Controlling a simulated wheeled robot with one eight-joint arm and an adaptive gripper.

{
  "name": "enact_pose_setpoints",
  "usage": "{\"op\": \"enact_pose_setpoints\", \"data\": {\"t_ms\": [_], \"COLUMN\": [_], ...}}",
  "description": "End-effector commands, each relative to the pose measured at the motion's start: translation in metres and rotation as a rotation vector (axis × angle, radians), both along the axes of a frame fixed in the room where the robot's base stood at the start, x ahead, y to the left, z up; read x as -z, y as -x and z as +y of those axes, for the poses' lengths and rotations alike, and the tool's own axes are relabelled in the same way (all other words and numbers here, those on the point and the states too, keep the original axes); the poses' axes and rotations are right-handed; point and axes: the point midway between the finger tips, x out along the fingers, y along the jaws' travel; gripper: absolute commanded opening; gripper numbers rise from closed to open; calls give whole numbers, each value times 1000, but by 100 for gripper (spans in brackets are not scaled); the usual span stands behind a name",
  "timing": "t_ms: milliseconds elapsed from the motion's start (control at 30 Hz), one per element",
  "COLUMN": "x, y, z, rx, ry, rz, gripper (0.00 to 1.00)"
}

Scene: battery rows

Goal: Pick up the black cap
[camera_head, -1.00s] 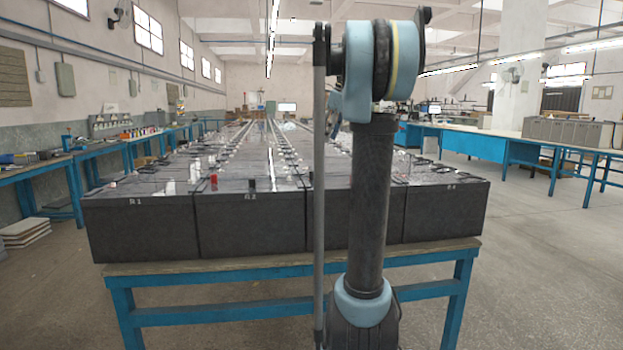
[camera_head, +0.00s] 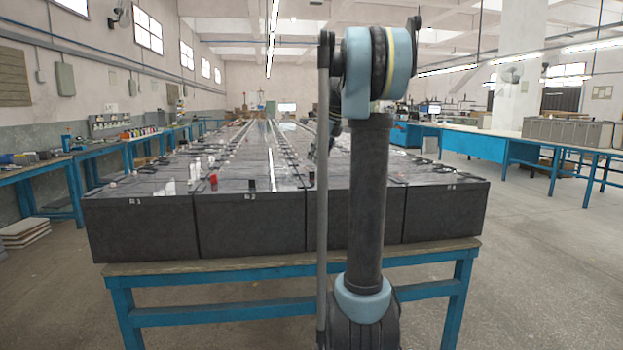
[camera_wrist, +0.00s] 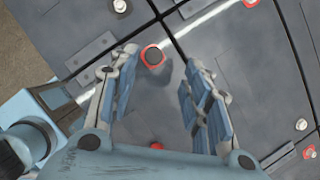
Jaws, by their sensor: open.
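A small black cap (camera_head: 251,185) stands near the front edge of the second battery block in the head view. In the wrist view, a dark round top with a red ring (camera_wrist: 153,55) lies between and just ahead of the fingertips; I cannot tell if it is that cap. My gripper (camera_wrist: 162,62) is open and empty, its blue-padded fingers apart above the battery tops. In the head view, my arm hides most of the gripper and part of the batteries.
Rows of dark batteries (camera_head: 250,226) fill a blue-framed table (camera_head: 220,315). A small red piece (camera_head: 213,180) stands left of the black cap. More red pieces (camera_wrist: 252,3) and metal bolts (camera_wrist: 301,124) show in the wrist view. Blue benches (camera_head: 485,143) stand right.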

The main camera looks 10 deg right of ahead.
Motion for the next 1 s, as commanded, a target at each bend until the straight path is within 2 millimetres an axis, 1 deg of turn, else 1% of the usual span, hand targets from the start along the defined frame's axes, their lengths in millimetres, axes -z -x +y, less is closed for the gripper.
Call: {"op": "enact_pose_setpoints", "data": {"t_ms": [233, 400, 533, 633, 867, 933, 967, 1000], "x": [14, 36, 49, 53, 54, 54, 54, 54], "y": [-2, -4, -8, -10, -10, -10, -10, -10], "z": [6, 16, 19, 20, 21, 21, 21, 21], "rx": [-2, -2, -1, -1, -1, -1, -1, -1], "ry": [1, 1, 1, 1, 1, 1, 0, 0], "rz": [-1, -1, -1, -1, -1, -1, 0, 0], "gripper": [44, 44, 44, 44, 44, 31, 27, 20]}}
